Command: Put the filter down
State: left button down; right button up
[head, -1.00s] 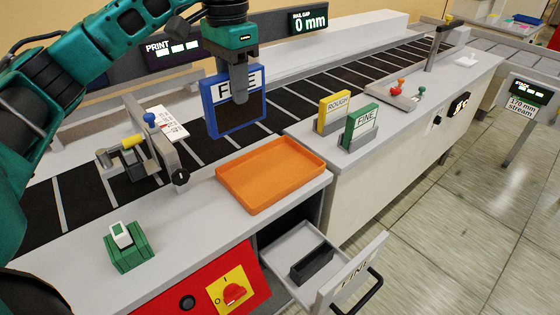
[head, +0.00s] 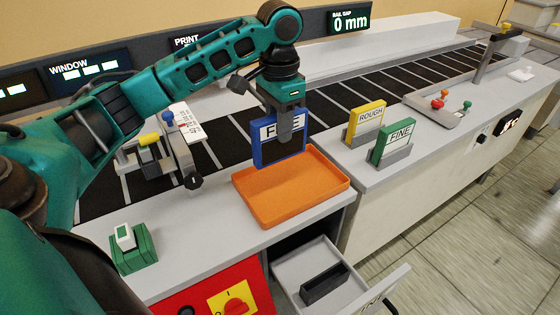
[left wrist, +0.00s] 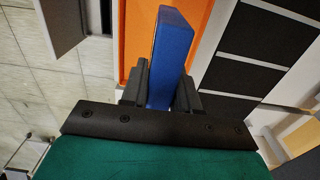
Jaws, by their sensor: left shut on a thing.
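I cannot tell whether the filter touches anything below. My right gripper is not in view.
A yellow ROUGH panel (head: 366,120) and a green FINE panel (head: 397,142) stand right of the tray. An open drawer (head: 345,293) with a dark holder (head: 324,284) is below. A clamp device (head: 190,160) stands to the left. The orange tray is empty.

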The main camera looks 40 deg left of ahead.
pick_arm(q)
notch_tip(320, 180, down, 10)
jog(key=shift+r, duration=0.1)
dwell(0.4)
jog(key=shift+f, duration=0.25)
jog(key=c, duration=0.8)
grip_release()
jog(key=shift+c, duration=0.2)
jog(key=shift+r, duration=0.1)
notch_tip(320, 180, up, 12)
jog(key=shift+r, duration=0.15)
